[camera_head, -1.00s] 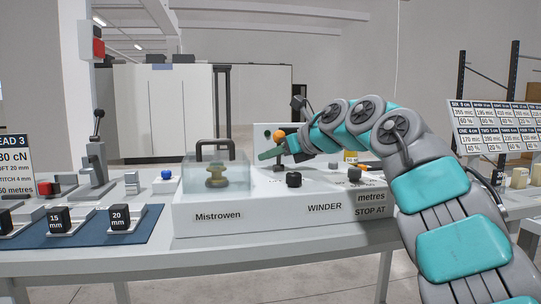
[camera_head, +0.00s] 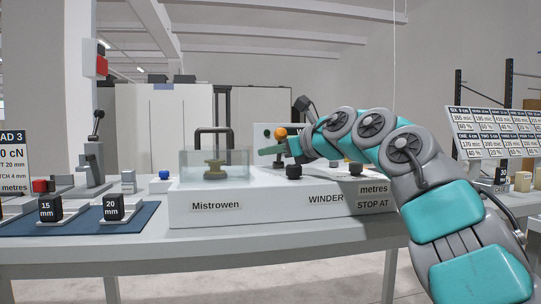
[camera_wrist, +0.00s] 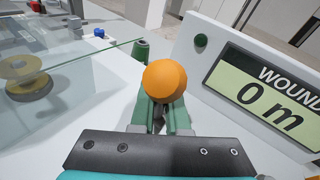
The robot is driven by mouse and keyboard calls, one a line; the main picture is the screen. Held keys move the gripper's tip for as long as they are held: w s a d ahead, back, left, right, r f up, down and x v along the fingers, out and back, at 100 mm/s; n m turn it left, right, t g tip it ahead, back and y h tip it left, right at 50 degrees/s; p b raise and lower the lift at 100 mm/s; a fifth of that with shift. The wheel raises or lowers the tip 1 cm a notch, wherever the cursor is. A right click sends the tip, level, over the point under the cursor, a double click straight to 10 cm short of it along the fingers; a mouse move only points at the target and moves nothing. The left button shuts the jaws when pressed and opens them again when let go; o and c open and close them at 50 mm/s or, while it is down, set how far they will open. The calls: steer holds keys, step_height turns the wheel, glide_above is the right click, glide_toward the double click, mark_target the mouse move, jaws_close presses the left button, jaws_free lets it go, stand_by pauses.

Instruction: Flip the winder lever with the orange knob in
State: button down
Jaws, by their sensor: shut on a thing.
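The orange knob (camera_head: 281,133) of the winder lever stands above the white winder unit (camera_head: 250,208), right of the clear cover. In the wrist view the orange knob (camera_wrist: 164,81) sits between the tips of my green jaws. My gripper (camera_head: 279,149) reaches in from the right and is shut on the lever at the knob. The lever's stem below the knob is mostly hidden by my jaws. In the wrist view the display panel (camera_wrist: 262,90) reads "WOUND 0 m".
A clear cover (camera_head: 235,160) over a brass-coloured bobbin (camera_head: 214,168) stands left of my gripper. Black knobs (camera_head: 293,171) sit on the winder's top in front. Blocks marked 15 mm and 20 mm (camera_head: 113,207) stand on a blue mat at the left.

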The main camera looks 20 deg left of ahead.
steer(key=c, duration=0.9)
jaws_free()
steer(key=b+v, duration=0.3)
steer(key=v, duration=0.3)
steer(key=shift+d, duration=0.15)
steer(key=shift+v, duration=0.8)
